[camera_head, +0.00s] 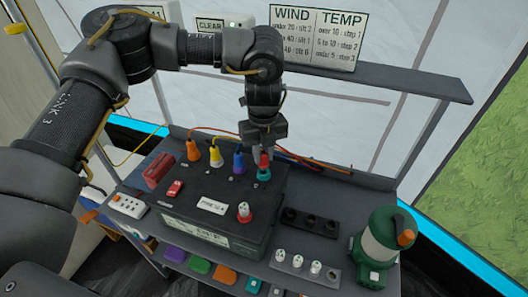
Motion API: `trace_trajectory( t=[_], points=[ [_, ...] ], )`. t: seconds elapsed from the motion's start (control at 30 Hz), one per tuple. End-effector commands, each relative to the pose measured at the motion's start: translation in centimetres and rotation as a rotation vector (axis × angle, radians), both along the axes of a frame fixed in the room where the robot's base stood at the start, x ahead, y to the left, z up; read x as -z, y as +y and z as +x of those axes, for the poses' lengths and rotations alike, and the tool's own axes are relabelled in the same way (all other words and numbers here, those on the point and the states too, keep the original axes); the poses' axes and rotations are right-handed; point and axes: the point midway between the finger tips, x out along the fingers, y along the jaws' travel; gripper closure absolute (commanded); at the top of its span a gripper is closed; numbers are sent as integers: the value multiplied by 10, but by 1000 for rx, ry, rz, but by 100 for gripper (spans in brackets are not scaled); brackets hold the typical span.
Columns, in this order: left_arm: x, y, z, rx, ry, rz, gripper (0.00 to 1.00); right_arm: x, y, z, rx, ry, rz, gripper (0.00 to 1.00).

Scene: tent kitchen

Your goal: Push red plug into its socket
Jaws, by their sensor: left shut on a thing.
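The red plug (264,159) is between the fingers of my left gripper (263,156), which points straight down and is shut on it. The plug is upright over a teal collar (264,174) near the back right of the black box (200,192). The plug's lower end meets or nearly meets the collar; I cannot tell how deep it sits. Orange (193,151), yellow (215,156) and blue (238,162) plugs stand in a row to its left. My right gripper is not in view.
A red-and-white knob (244,212) stands on the box's front right. A green lantern (383,244) stands at the right of the bench. A dark strip with holes (310,222) lies beside the box. A shelf (400,82) with signs runs behind. Orange cables trail right.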

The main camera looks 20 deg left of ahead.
Motion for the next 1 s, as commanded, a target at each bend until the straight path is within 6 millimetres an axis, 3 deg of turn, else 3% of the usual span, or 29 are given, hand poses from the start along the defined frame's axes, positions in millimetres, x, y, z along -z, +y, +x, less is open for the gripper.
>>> trace_trajectory(
  t=[0.27, 1.0],
  points=[
    [6, 0, 0, 0, 1, -1, 100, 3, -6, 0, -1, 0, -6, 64],
    [21, 0, 0, 0, -1, -1, 100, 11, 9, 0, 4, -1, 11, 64]
  ],
)
